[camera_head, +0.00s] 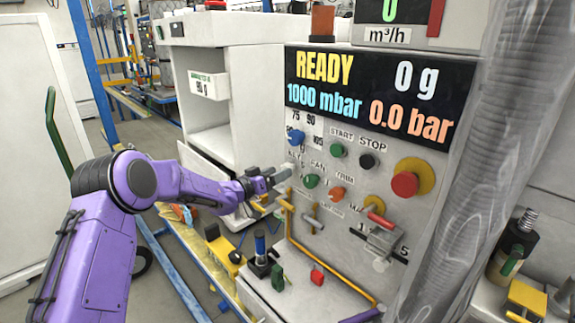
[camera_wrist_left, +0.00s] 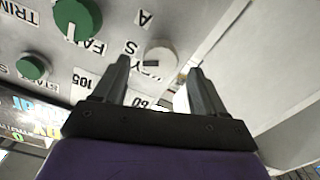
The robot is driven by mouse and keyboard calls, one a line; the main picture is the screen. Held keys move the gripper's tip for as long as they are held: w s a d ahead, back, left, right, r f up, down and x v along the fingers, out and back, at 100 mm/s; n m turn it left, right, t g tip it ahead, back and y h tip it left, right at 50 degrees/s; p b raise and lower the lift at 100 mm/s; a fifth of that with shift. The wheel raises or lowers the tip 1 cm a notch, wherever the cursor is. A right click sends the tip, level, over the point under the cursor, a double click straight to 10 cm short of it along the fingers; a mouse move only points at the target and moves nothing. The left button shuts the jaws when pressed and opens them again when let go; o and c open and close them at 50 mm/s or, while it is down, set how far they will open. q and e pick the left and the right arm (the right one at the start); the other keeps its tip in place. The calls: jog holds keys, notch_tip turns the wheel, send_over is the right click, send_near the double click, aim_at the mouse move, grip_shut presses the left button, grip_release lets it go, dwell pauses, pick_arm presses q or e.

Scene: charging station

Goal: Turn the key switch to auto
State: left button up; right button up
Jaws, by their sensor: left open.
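The key switch (camera_wrist_left: 161,55) is a pale round knob with a dark slot or mark on it, on the grey panel in the left wrist view. Small letters A and S and a partly hidden KEY label sit around it. My left gripper (camera_wrist_left: 160,66) is open, with one dark finger on each side of the knob in that view. I cannot tell whether the fingers touch it. In the head view the left gripper (camera_head: 280,178) is at the panel's left edge and hides the key switch. My right gripper is not in view.
The control panel (camera_head: 330,235) also carries a blue knob (camera_head: 296,137), a green fan knob (camera_head: 311,181), an orange trim knob (camera_head: 338,193) and a red emergency button (camera_head: 405,184). A yellow pipe (camera_head: 325,268) runs below. A ribbed hose (camera_head: 470,170) stands at right.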

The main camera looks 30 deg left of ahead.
pick_arm(q)
jog(key=x, duration=0.4)
jog(key=shift+w+d+f+p, duration=0.1)
jog(key=shift+w+p, duration=0.1)
jog(key=shift+p, duration=0.2)
jog(key=c, duration=1)
jog(key=shift+c, duration=0.2)
